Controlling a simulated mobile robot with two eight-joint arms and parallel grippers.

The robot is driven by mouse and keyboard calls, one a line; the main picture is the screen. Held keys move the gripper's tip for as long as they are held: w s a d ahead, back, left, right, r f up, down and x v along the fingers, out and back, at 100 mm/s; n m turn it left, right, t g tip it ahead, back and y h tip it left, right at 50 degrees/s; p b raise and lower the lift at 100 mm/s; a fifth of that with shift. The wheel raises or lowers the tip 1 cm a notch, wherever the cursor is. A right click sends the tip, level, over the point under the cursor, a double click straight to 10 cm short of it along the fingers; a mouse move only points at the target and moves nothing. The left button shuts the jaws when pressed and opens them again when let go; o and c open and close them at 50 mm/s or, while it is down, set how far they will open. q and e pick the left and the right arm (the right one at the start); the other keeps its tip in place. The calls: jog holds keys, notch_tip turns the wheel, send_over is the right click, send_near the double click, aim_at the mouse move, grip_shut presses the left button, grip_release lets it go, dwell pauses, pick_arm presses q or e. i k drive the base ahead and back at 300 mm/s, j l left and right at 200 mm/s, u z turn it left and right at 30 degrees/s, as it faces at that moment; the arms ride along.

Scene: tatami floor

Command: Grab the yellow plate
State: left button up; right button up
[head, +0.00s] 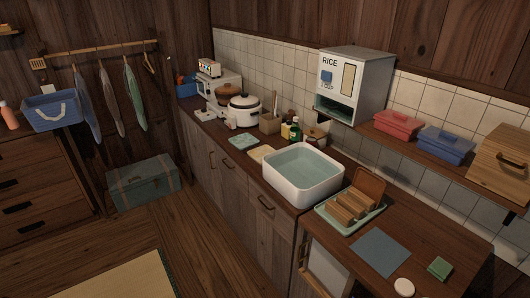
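I cannot make out a clear yellow plate in the head view. A small flat pale-yellow item (262,153) lies on the counter (213,130) left of the white basin (303,190); it is too small to tell whether it is a plate or a cloth. A light blue flat item (244,141) lies just behind it. A pale round disc (404,287) lies at the front right of the counter. Neither of my grippers is in view.
A rack (323,215) holding brown pieces stands right of the basin. A blue-grey mat (380,251) and a green sponge-like block (439,267) lie nearby. The rice dispenser (351,82) hangs above. The wooden floor (205,240) before the cabinets is clear.

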aim_at(257, 155)
jog(key=i+j+z, duration=0.15)
jog(key=i+j, duration=0.25)
jog(key=i+j+z, duration=0.15)
jog(key=i+j, duration=0.25)
jog(key=i+j+z, duration=0.1)
jog(key=i+j, duration=0.3)
jog(key=j, duration=0.15)
jog(key=i+j+z, duration=0.15)
jog(key=i+j, duration=0.2)
jog(key=j, duration=0.2)
jog(key=i+j+z, duration=0.1)
jog(key=i, duration=0.35)
jog(key=i+j+z, duration=0.15)
jog(key=i+j, duration=0.2)
jog(key=i, duration=0.1)
